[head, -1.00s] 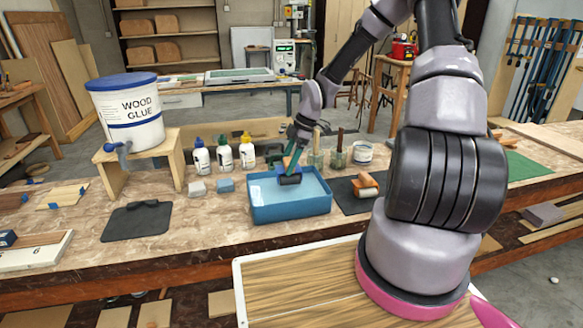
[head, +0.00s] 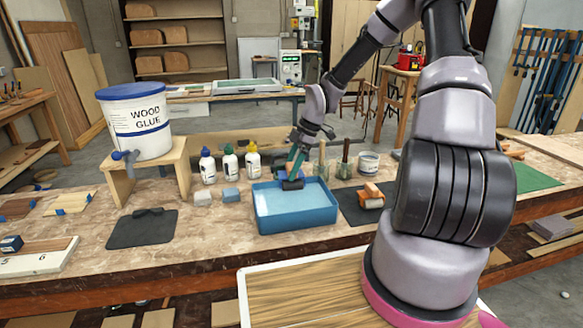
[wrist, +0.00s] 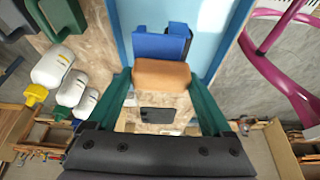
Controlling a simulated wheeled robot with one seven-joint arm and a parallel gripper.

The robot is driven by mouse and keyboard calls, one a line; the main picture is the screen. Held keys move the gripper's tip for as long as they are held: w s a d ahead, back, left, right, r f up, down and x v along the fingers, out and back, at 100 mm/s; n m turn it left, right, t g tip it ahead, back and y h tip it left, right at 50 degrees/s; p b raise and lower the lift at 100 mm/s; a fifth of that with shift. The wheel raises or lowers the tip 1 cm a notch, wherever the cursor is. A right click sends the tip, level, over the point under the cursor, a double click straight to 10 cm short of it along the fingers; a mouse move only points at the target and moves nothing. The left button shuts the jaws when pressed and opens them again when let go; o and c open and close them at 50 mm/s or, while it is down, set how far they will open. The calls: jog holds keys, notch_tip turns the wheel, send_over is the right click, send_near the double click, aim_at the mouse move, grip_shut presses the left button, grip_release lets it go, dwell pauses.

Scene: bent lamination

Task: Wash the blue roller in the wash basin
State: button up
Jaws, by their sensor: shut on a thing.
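My gripper (wrist: 160,76) has green fingers and is shut on the blue roller (wrist: 160,44) by its orange-brown handle. In the head view my gripper (head: 295,168) points down at the back part of the blue wash basin (head: 296,222). There the roller (head: 292,184) looks dark and is low over the pale blue water, inside the basin's outline. I cannot tell whether it touches the water. The basin's light blue inside also shows in the wrist view (wrist: 205,22), behind the roller.
Three glue bottles (head: 229,164) stand left of the basin, with small blocks (head: 231,195) in front of them. A dark mat (head: 354,210) with an orange-handled roller (head: 371,195) lies right of it. Jars (head: 344,165) stand behind. A glue bucket (head: 138,125) is on a stand at left.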

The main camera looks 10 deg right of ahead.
dwell(0.4)
jog(key=shift+r, duration=2.5)
